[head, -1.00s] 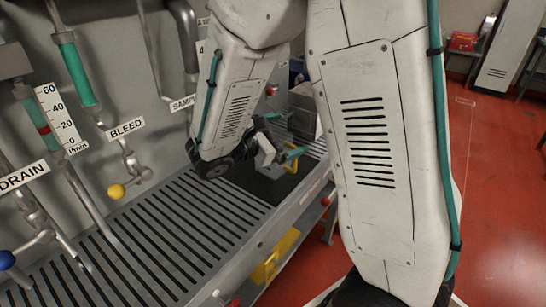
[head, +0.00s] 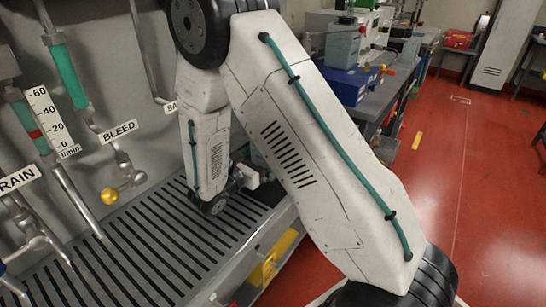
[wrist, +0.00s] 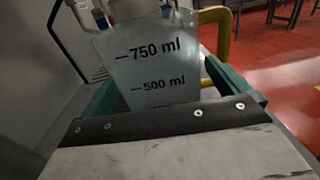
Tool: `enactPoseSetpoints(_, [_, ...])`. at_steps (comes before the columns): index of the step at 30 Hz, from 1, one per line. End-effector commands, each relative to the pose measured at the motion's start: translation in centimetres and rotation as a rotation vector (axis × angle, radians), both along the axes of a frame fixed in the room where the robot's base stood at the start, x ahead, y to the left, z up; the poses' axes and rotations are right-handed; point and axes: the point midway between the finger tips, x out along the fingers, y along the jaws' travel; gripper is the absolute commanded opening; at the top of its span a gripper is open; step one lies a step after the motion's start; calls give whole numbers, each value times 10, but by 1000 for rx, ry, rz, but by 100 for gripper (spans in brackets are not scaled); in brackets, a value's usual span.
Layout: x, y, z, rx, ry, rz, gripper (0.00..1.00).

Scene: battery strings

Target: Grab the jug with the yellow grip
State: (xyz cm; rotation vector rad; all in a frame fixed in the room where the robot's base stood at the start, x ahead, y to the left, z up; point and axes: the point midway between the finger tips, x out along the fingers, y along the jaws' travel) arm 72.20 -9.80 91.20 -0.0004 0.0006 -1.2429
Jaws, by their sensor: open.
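The jug (wrist: 150,65) is clear with black 750 ml and 500 ml marks, and fills the middle of the wrist view. Its yellow grip (wrist: 226,38) curves along its right side. My gripper (wrist: 160,88) is open, with one teal finger on each side of the jug's body. I cannot tell whether either finger touches it. The jug's lower part is hidden behind my gripper's body. In the head view my arm hides the jug and the fingers.
A slotted metal drain shelf (head: 150,240) runs below a panel with pipes and a yellow ball knob (head: 109,196). Small blue and red items (wrist: 101,18) stand behind the jug. A cluttered workbench (head: 375,100) is behind my arm. Red floor is open at the right.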

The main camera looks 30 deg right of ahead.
Motion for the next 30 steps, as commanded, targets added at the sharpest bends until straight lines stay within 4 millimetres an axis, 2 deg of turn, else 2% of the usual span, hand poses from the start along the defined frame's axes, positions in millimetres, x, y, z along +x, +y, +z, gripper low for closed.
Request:
enactPoseSetpoints(7, [13,-35,2,0,0,-5,100])
enactPoseSetpoints(17, [16,-42,2,0,0,-1,100])
enactPoseSetpoints(22, [16,-42,2,0,0,-1,57])
enactPoseSetpoints(30, [16,-42,3,-1,-1,0,57])
